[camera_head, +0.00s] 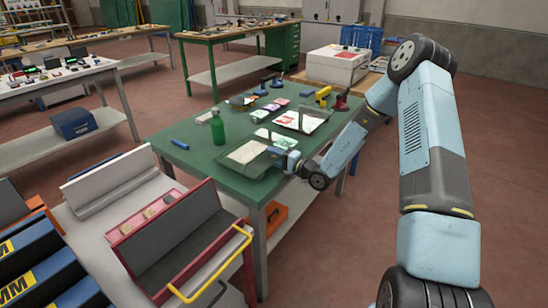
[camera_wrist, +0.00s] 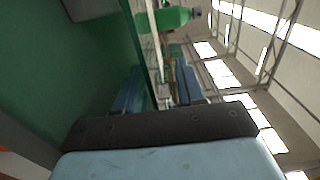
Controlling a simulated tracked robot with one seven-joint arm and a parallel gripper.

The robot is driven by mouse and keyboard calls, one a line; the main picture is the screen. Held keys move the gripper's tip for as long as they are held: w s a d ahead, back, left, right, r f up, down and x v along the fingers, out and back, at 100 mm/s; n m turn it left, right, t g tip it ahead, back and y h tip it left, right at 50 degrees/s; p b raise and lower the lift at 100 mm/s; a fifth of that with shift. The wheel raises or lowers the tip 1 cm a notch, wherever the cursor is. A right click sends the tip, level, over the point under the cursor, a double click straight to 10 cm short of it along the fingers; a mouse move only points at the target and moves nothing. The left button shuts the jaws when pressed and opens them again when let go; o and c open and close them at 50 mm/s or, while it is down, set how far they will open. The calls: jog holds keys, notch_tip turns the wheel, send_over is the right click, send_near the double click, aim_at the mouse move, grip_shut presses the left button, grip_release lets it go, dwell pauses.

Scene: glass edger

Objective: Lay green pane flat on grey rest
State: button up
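A dark green pane (camera_head: 261,166) shows in the head view near the front of the green table, roughly level. It overlaps the right part of a pale grey rest (camera_head: 245,152); I cannot tell whether it touches it. My gripper (camera_head: 286,160) is at the pane's right edge, low over the table. In the wrist view, turned sideways, the two blue fingers of my gripper (camera_wrist: 160,85) stand apart, with a thin green edge running between them. A gap shows beside the right finger. Contact between fingers and pane is not clear.
A green bottle (camera_head: 217,127) stands left of the rest and shows in the wrist view (camera_wrist: 172,19). A dark-edged tray (camera_head: 313,124) and several small tools lie farther back on the green table (camera_head: 180,160). A red-framed rack (camera_head: 195,240) stands in front.

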jog(key=v, duration=1.3)
jog(key=shift+s+d, duration=0.2)
jog(key=shift+d, duration=0.15)
jog(key=shift+f, duration=0.1)
jog(key=s+a+r+n+g+h, duration=0.1)
jog(key=s+a+r+n+g, duration=0.1)
jog(key=s+r+n+g, duration=0.4)
jog(key=s+a+r+n+g+h, duration=0.1)
jog(key=s+a+r+n+g, duration=0.3)
jog(key=s+r, duration=0.7)
jog(key=s+d+r+m+t+h, duration=0.2)
jog(key=s+d+r+t+h, duration=0.2)
jog(key=s+d+r+h, duration=0.8)
jog(key=s+d+r, duration=0.3)
jog(key=s, duration=0.1)
jog(key=shift+d+r+t, duration=0.15)
jog(key=shift+r+t, duration=0.15)
jog(key=shift+r, duration=0.1)
